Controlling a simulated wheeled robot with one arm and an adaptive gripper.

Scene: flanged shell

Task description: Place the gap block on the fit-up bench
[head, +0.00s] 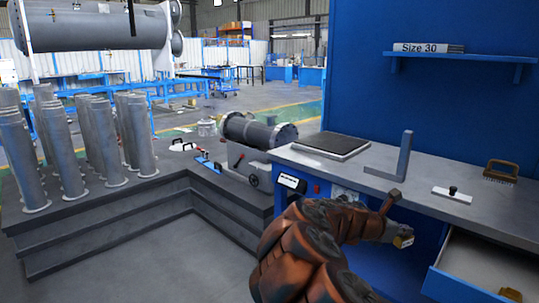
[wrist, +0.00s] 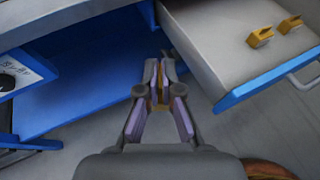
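My gripper (head: 398,232) is in front of the blue bench, below the level of its grey top (head: 380,185). Its fingers are closed around a small yellow-orange block (head: 404,241), which looks like a gap block. In the wrist view my gripper (wrist: 160,75) points away, and a thin orange strip of the block (wrist: 154,92) shows between the purple finger pads. Most of the block is hidden by the fingers. Two similar yellow blocks lie in the open drawer, one nearer (wrist: 260,38) and one farther (wrist: 290,24).
The open drawer (head: 480,275) juts out right of my gripper. The bench top holds a dark plate (head: 332,145), an angle square (head: 392,158), a small knobbed plate (head: 452,194) and a brush (head: 501,172). Bare top lies between the square and knobbed plate.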

